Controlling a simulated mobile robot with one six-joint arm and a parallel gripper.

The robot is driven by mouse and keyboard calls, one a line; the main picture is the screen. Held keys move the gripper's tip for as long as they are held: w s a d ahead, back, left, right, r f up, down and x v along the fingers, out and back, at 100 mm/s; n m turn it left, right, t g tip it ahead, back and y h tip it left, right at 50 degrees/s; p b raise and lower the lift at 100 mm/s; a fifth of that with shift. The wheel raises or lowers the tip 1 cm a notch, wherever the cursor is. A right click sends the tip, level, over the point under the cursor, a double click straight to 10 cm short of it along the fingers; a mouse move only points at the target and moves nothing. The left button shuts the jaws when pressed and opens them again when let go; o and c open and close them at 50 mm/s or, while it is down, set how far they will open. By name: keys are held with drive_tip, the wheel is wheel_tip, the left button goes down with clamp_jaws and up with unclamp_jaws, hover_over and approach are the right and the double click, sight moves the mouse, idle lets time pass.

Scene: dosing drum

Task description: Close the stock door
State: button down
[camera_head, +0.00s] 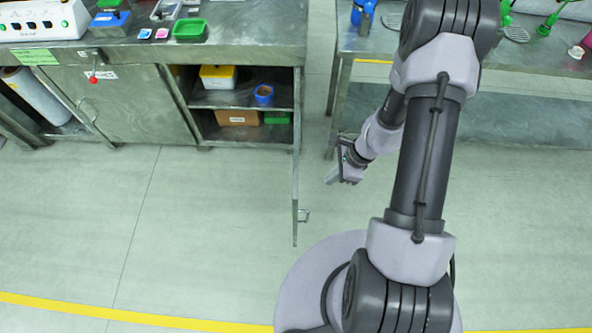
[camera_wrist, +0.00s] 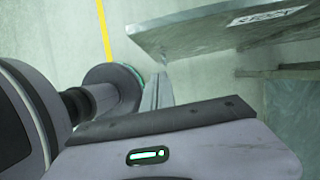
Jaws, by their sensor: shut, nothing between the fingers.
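The stock door (camera_head: 296,180) is a grey metal panel standing open, seen nearly edge-on in the head view and sticking out from the right side of its cabinet. Its small handle (camera_head: 304,215) is on the right-hand face near the front edge. In the wrist view the door (camera_wrist: 200,35) fills the upper right, with a white label partly cut off. My gripper (camera_head: 332,179) is shut and empty, to the right of the door in the head view. Its fingers (camera_wrist: 158,88) show in the wrist view below the door's edge; whether they touch it I cannot tell.
The open cabinet holds a yellow-lidded box (camera_head: 217,77), a blue cup (camera_head: 264,94), a brown box (camera_head: 237,118) and a green box (camera_head: 277,118). A second bench (camera_head: 480,95) stands at the right, behind my arm. The floor in front of the cabinet is clear.

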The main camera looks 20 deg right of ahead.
drive_tip(key=w+a+f+b, duration=0.2)
drive_tip(key=a+f+b, duration=0.3)
drive_tip(key=a+f, duration=0.2)
drive_tip(key=shift+f+b, duration=0.35)
drive_tip(key=shift+f, duration=0.85)
drive_tip(key=shift+a, duration=0.1)
